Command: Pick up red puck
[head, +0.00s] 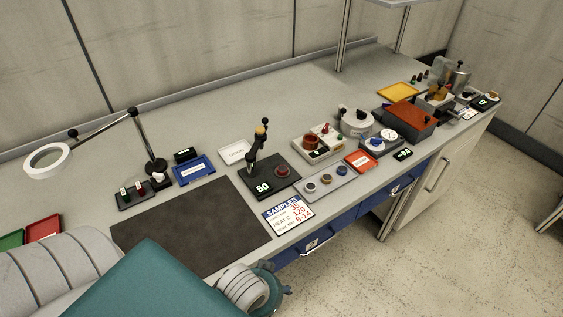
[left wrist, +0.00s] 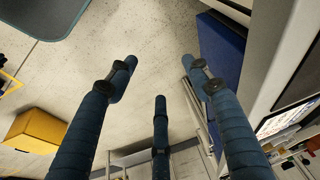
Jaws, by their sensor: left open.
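A dark red round piece (head: 282,171), which looks like the red puck, sits on the right part of a black base (head: 262,188) marked 50, beside an upright lever post. A larger red round part (head: 311,141) stands in a pale tray behind it to the right. My left gripper (left wrist: 160,76) is open and empty in the left wrist view, its three fingers spread over the floor beside the bench. The puck does not show in the left wrist view. My right gripper is not in view.
A sample card (head: 287,214) and a grey tray of small round pieces (head: 325,183) lie in front of the black base. A dark mat (head: 190,228) covers bare bench left of it. Blue drawers (left wrist: 222,48) line the bench front. A ring lamp (head: 47,160) stands at left.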

